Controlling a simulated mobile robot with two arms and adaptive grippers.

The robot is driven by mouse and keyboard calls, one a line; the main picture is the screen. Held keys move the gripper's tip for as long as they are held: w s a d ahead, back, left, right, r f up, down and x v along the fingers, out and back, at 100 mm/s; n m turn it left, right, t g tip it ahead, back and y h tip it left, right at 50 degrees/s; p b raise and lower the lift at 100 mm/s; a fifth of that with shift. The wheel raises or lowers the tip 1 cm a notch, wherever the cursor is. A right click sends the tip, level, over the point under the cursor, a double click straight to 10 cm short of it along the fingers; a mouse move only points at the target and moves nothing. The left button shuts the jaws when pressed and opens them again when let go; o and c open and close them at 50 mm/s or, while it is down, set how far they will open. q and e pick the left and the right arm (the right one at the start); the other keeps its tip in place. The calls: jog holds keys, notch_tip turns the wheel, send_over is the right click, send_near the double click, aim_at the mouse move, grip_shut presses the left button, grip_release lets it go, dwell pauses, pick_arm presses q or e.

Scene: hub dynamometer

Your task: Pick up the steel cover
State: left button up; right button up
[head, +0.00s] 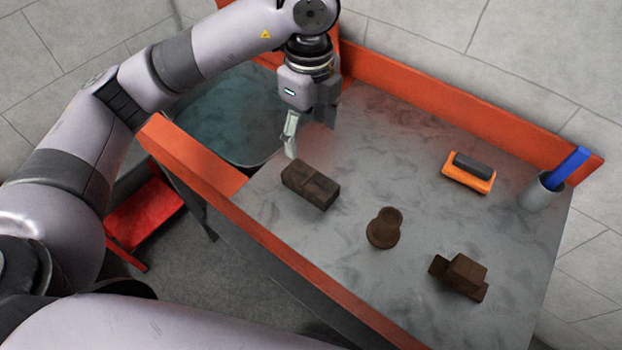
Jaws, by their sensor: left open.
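Three dark brown, rusty-looking parts lie on the grey table top (350,150): a rectangular block (310,185) with a seam across it, a round flanged part (384,228) with a narrower neck, and a stepped block (460,277). I cannot tell for certain which of them is the steel cover. My left gripper (307,140) is open and empty, pointing down above the table, just behind the rectangular block and apart from it. Its far finger is partly in shadow. My right gripper is not in view.
A sunken basin (215,115) lies to the left. Orange raised edges (450,85) border the table at the back and front. An orange brush-like item (468,172) and a grey cup (541,192) holding a blue object (568,165) are at right. The back middle is clear.

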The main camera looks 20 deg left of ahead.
pick_arm(q)
jog(key=p, duration=0.2)
send_near(310, 177)
notch_tip(310, 177, down, 5)
jog(key=shift+s+f, duration=0.15)
jog(key=shift+f, duration=0.05)
notch_tip(310, 177, down, 5)
jog(key=shift+r+p, duration=0.1)
jog(key=shift+p, duration=0.9)
jog(key=shift+f, duration=0.25)
jog(key=shift+c, duration=0.5)
jog(key=shift+w+r, duration=0.1)
jog(key=shift+w, duration=0.1)
jog(key=c, duration=1.5)
